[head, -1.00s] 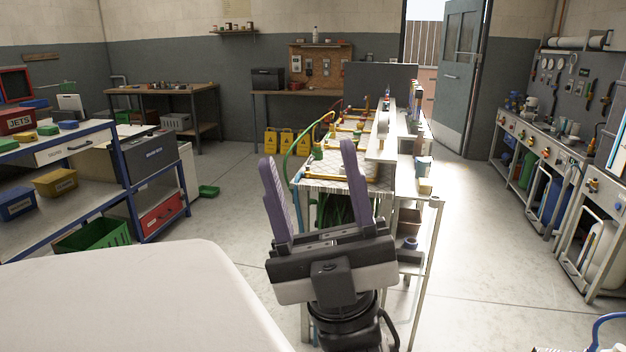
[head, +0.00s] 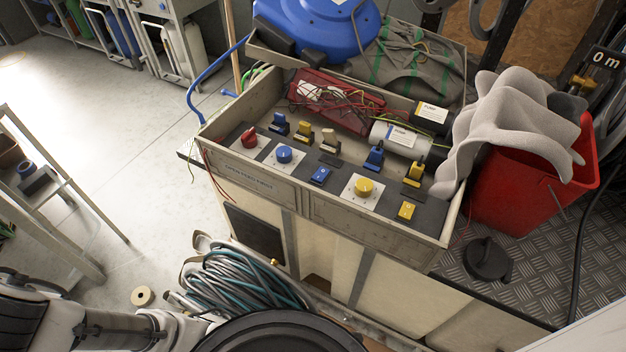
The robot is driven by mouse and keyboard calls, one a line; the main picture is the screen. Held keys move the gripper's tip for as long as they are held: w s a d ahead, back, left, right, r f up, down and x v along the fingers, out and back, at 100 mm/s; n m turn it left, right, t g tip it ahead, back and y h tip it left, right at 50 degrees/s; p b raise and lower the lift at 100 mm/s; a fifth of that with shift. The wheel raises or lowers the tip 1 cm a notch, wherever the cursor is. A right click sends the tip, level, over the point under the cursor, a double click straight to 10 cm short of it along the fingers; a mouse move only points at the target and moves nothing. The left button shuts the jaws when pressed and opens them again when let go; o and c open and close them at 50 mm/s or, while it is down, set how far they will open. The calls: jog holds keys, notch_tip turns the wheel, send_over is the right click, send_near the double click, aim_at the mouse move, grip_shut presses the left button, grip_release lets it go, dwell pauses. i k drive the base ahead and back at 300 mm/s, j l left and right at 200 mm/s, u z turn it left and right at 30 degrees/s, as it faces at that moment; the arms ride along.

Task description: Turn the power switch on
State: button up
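A control box (head: 375,222) with an open top holds several controls in the head view. My gripper is not in view; only parts of my arm show at the lower left.
A red bucket (head: 525,190) with a grey cloth (head: 520,125) stands right of the box. A blue reel (head: 315,25) and a red case (head: 335,100) with loose wires lie behind the controls.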

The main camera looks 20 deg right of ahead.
aim_at(249, 140)
jog(key=j+z, duration=0.25)
jog(key=z, duration=0.15)
jog(key=j+z, duration=0.25)
jog(key=z, duration=0.2)
jog(key=j+z, duration=0.25)
jog(key=z, duration=0.15)
